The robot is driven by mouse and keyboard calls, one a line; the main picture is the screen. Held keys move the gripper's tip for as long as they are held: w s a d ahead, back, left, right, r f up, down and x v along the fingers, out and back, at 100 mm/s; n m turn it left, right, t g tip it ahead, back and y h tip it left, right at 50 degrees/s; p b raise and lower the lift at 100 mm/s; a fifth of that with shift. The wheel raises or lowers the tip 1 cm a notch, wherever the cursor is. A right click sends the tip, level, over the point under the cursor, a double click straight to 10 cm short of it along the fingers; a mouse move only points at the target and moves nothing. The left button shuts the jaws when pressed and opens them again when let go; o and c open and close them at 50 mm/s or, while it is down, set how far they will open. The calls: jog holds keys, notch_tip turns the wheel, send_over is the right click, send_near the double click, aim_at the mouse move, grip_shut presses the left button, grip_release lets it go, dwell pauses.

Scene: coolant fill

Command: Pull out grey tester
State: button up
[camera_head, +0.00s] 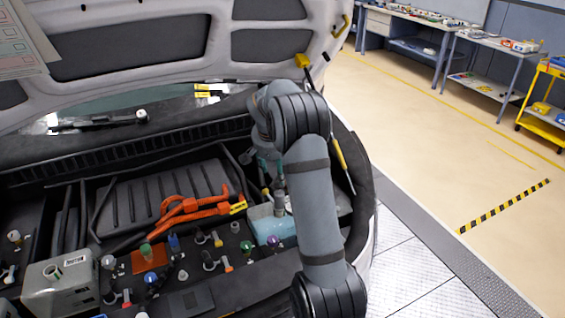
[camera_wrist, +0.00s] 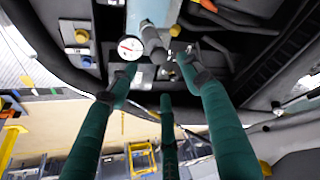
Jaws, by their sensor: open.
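The grey tester (camera_head: 279,197) stands upright at the light-blue coolant tank (camera_head: 270,226), right of centre in the engine bay. In the wrist view, the tester's grey body (camera_wrist: 153,42) shows by the pale blue tank (camera_wrist: 150,12), beside a round white gauge (camera_wrist: 130,47) with a red needle. My gripper (camera_head: 270,165) is above the tester, mostly hidden behind my arm in the head view. In the wrist view, my gripper's teal fingers (camera_wrist: 158,78) are spread open around the tester's near end; I cannot tell whether any finger touches it.
Orange cables (camera_head: 190,208) lie left of the tank. Several coloured caps and a grey box (camera_head: 62,286) fill the front of the bay. The raised hood (camera_head: 170,40) hangs above. A yellow-handled stick (camera_head: 340,155) is right of my arm.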

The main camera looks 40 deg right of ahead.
aim_at(278, 183)
jog(key=p+x, duration=0.2)
jog(key=x, duration=0.6)
jog(key=shift+w+f, duration=0.1)
jog(key=shift+f, duration=0.35)
jog(key=shift+r, duration=0.1)
grip_shut()
jog(key=c, duration=0.6)
grip_release()
jog(key=shift+w, duration=0.1)
jog(key=shift+c, duration=1.3)
jog(key=shift+c, duration=0.6)
jog(key=shift+d+r+p, duration=0.1)
jog(key=shift+p, duration=0.25)
jog(key=shift+c, duration=0.4)
